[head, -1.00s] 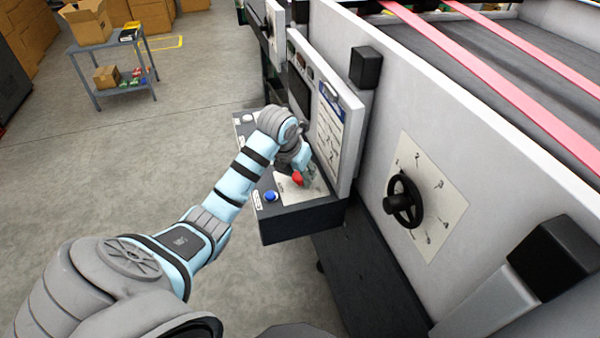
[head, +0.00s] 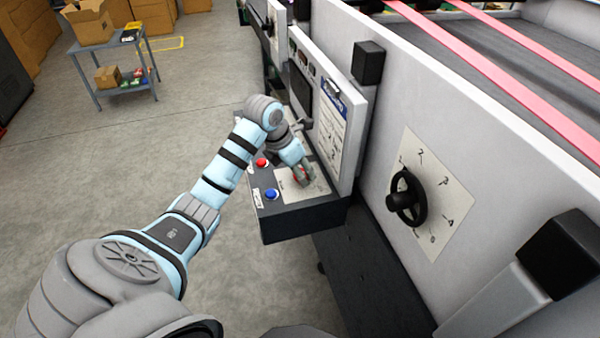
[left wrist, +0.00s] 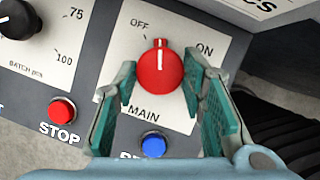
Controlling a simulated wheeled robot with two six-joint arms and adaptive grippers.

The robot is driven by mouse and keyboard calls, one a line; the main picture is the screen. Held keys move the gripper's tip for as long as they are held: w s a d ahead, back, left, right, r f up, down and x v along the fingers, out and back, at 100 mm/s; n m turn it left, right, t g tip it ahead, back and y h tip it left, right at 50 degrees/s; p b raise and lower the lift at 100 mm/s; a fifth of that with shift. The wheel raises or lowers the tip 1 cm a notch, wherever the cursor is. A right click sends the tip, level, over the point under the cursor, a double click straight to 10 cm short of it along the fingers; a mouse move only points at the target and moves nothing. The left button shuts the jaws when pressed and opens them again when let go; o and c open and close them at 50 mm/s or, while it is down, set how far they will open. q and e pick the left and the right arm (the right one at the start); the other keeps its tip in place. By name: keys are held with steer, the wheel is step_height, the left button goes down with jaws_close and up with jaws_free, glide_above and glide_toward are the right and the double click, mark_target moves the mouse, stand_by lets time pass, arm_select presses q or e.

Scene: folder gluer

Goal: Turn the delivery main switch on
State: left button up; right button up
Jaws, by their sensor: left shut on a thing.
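The main switch is a round red knob (left wrist: 160,72) on a white plate marked OFF, ON and MAIN. Its white pointer mark faces up in the left wrist view, between the two words and nearer OFF. My left gripper (left wrist: 159,78) has its green-padded fingers on either side of the knob and is shut on it. In the head view my left gripper (head: 304,176) is down at the control box (head: 300,222) and mostly covers the knob (head: 297,174). My right gripper is not in view.
A red STOP button (left wrist: 62,109) and a blue button (left wrist: 153,145) sit close to the knob. A black batch dial (left wrist: 16,18) is farther left. An upright panel (head: 331,125) rises behind the box. A black handwheel (head: 407,199) is on the machine wall at right.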

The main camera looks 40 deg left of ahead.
arm_select(q)
steer(key=m+h+b, duration=0.1)
steer(key=m, duration=0.2)
steer(key=shift+w+a+m, duration=0.1)
steer(key=shift+a+m, duration=0.05)
steer(key=shift+m, duration=0.25)
steer(key=m+g+h+b, duration=0.1)
steer(key=m, duration=0.2)
steer(key=shift+w+a+m+h+b, duration=0.1)
steer(key=shift+m+h+b, duration=0.2)
steer(key=shift+b, duration=0.05)
steer(key=m+g, duration=0.1)
steer(key=m, duration=0.1)
steer(key=shift+m+b, duration=0.3)
steer(key=shift+b, duration=0.05)
steer(key=shift+w+m+g+h, duration=0.15)
steer(key=shift+m+g+h, duration=0.45)
steer(key=shift+m, duration=0.9)
steer(key=o, duration=1.1)
